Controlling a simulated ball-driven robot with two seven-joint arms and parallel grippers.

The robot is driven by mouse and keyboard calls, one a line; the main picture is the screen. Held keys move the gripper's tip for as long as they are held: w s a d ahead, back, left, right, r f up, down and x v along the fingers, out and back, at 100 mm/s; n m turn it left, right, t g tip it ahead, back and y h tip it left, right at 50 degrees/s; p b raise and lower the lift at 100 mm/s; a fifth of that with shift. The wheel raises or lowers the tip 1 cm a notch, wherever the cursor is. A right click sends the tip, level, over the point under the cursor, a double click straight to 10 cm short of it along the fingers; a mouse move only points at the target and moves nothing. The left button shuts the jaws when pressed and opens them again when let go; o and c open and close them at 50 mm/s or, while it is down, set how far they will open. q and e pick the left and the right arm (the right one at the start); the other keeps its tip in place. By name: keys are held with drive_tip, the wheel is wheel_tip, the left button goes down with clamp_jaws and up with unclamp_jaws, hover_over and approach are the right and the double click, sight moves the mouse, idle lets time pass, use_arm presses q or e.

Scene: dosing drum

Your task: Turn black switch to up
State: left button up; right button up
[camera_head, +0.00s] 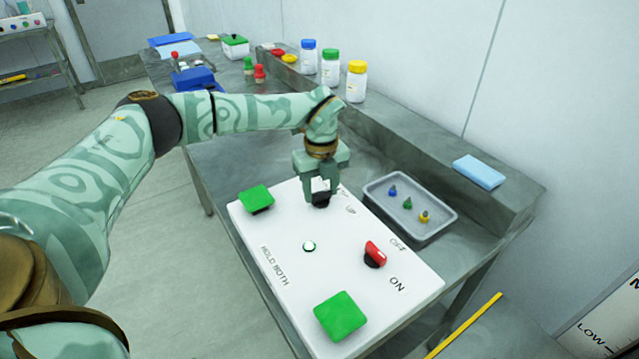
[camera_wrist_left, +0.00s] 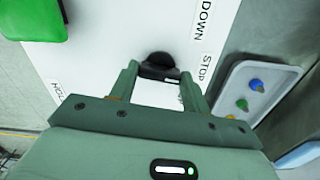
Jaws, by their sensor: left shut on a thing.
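The black switch (camera_head: 321,202) stands on the far part of a white control panel (camera_head: 300,275), which lies on a grey metal bench. My left gripper (camera_head: 320,190) reaches down from above with its fingers on either side of the switch and is shut on it. In the left wrist view, the switch (camera_wrist_left: 158,62) shows as a dark rounded piece between the two fingertips (camera_wrist_left: 160,72). Labels reading DOWN and STOP show beside it there. The fingers partly hide the switch, so its exact setting is hard to tell. My right gripper is not in view.
The panel also bears two green square buttons (camera_head: 256,198) (camera_head: 340,315), a red switch (camera_head: 374,254) by OFF and ON labels, and a small round light (camera_head: 309,246). A grey tray (camera_head: 442,222) with small coloured pieces sits right of it. Capped bottles (camera_head: 330,68) stand behind.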

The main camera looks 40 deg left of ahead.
use_arm(q)
drive_tip(key=m+p, duration=0.3)
drive_tip(key=shift+r, duration=0.3)
drive_tip(key=m+p, duration=0.2)
drive_tip(key=shift+f+m, duration=0.1)
drive_tip(key=shift+m, duration=0.2)
drive_tip(key=shift+f+m+p, duration=0.1)
drive_tip(key=shift+m+p, duration=0.5)
drive_tip(key=shift+m, duration=0.2)
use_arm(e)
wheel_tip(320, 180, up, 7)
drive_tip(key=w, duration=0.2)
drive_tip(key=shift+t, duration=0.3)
use_arm(q)
drive_tip(key=o, duration=1)
